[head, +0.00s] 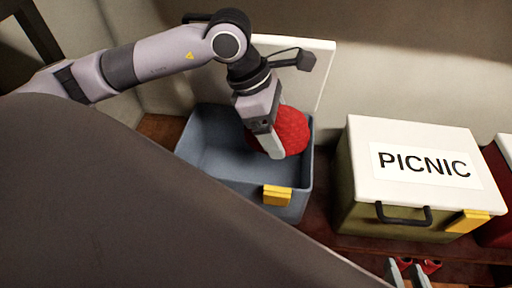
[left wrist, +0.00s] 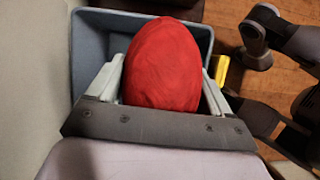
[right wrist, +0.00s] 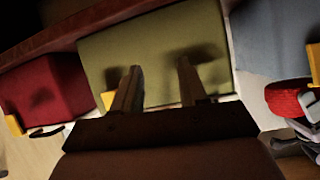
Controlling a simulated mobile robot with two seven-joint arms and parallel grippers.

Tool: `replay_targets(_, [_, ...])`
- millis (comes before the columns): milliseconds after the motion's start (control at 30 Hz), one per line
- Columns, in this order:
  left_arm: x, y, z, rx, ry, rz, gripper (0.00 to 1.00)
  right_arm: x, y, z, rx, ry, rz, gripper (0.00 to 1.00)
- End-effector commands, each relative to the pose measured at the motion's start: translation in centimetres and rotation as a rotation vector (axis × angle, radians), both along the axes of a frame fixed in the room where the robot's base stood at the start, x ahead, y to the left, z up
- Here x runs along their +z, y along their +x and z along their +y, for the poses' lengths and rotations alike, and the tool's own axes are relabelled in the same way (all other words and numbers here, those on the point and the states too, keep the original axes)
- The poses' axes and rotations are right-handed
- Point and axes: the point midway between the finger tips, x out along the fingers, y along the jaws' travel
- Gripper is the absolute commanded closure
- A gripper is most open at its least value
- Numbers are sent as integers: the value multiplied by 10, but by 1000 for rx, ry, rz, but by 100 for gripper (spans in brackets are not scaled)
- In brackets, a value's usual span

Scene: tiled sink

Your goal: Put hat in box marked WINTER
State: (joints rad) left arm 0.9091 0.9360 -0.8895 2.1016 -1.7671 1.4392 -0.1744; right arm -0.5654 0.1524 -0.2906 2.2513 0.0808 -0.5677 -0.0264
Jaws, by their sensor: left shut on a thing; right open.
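The red knitted hat (head: 292,132) is in my left gripper (head: 268,140), over the open blue box (head: 210,150). In the left wrist view the hat (left wrist: 163,65) bulges between the two fingers, with the blue box (left wrist: 88,50) around and beneath it. I cannot tell whether the hat touches the box floor. The blue box's white lid (head: 312,62) stands raised at the back, and no WINTER marking is readable. My right gripper (head: 409,272) is open and empty at the bottom of the head view, in front of the PICNIC box.
A closed green box (head: 350,190) with a white lid marked PICNIC stands right of the blue box. A red box (head: 497,170) is partly cut off at the far right; it also shows in the right wrist view (right wrist: 45,90). Yellow latches and black handles stick out at the box fronts.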

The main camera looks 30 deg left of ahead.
Motion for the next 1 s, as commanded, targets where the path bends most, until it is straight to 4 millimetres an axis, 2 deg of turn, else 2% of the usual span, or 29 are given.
replay_targets(400, [-105,-1,0,6,1,7,56,-11,8,21,31,133,2,57])
replay_targets(500, [-124,-1,0,6,1,5,56,-11,9,26,39,163,5,57])
replay_targets(833, [-151,-1,0,4,1,5,56,-12,10,32,52,206,8,57])
replay_targets(1000, [-183,-1,0,4,2,6,56,-16,11,39,65,246,11,57])
